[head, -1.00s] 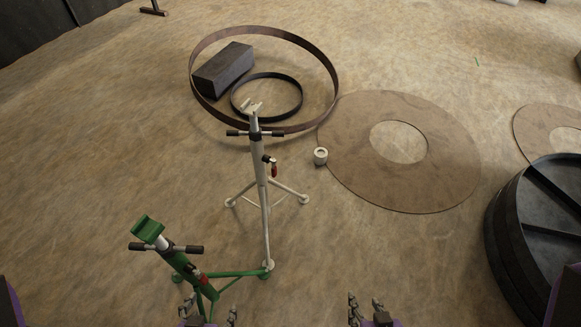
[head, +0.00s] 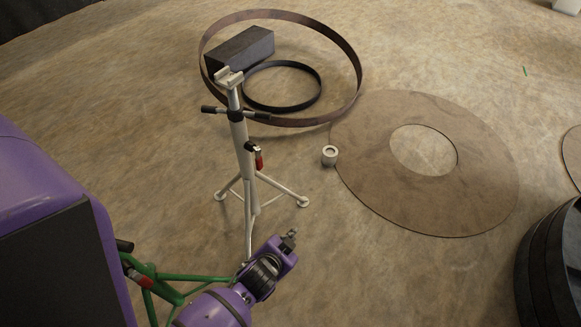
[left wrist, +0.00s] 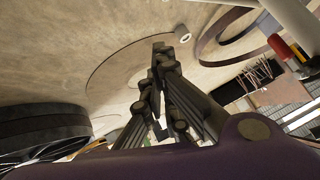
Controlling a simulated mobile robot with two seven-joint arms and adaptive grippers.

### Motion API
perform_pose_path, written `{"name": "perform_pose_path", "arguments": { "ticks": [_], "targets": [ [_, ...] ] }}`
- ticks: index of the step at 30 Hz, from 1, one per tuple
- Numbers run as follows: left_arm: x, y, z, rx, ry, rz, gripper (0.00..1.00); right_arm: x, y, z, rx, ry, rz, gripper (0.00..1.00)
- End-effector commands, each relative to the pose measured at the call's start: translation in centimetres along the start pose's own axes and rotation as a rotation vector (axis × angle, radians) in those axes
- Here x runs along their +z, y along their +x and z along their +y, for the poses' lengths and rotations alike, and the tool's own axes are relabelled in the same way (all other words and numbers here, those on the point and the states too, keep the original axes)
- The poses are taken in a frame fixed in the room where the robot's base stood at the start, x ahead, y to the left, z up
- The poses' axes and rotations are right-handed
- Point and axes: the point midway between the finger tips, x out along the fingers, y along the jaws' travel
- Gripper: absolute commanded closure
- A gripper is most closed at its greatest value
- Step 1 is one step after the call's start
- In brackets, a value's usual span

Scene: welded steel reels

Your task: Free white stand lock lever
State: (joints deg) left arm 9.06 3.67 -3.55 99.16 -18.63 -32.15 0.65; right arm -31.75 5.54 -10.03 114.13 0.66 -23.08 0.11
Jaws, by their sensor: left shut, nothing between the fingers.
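The white stand (head: 238,135) stands upright on its tripod legs, with a V-shaped head on top and a dark cross handle below it. Its lock lever (head: 258,158), red with a black hub, hangs on the right side of the tube. In the left wrist view the red lever (left wrist: 277,45) shows at the upper right beside the pale tube (left wrist: 298,22). My left gripper (head: 291,233) is right of and below the lever, near the stand's front leg in the picture, apart from the lever. Its fingers (left wrist: 160,50) are shut and empty. My right gripper is out of view.
A green stand (head: 175,290) is partly hidden behind my arm at lower left. A small pale ring (head: 329,155) lies right of the white stand, by a flat steel disc (head: 360,130). A large hoop (head: 355,62) and dark block (head: 240,48) lie behind. Dark reels (head: 550,265) stand at right.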

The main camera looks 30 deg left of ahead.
Motion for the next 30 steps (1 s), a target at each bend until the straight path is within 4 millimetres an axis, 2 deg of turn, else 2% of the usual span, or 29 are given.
{"name": "perform_pose_path", "arguments": {
  "ticks": [1, 6, 12, 15, 18, 21, 27, 30],
  "targets": [
    [-0.5, 3.9, 0.2, -0.029, 0.036, 0.000, 1.00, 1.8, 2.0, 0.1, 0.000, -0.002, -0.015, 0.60],
    [-4.5, 12.8, -2.2, -0.179, 0.164, -0.037, 1.00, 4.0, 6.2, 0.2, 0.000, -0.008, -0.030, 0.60],
    [-8.7, 21.3, -6.2, -0.422, 0.300, -0.157, 1.00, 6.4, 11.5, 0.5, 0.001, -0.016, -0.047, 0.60],
    [-10.4, 24.1, -8.7, -0.580, 0.361, -0.257, 1.00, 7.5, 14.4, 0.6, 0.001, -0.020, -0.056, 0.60],
    [-11.9, 25.0, -11.1, -0.765, 0.417, -0.378, 1.00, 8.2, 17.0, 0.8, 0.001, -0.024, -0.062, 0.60],
    [-12.9, 23.7, -13.0, -0.940, 0.455, -0.491, 1.00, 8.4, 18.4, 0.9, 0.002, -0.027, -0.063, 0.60],
    [-13.5, 19.9, -14.8, -1.153, 0.482, -0.618, 1.00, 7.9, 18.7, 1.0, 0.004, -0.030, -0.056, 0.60],
    [-13.4, 19.2, -15.4, -1.183, 0.482, -0.635, 1.00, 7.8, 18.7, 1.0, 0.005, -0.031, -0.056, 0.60]
  ]
}}
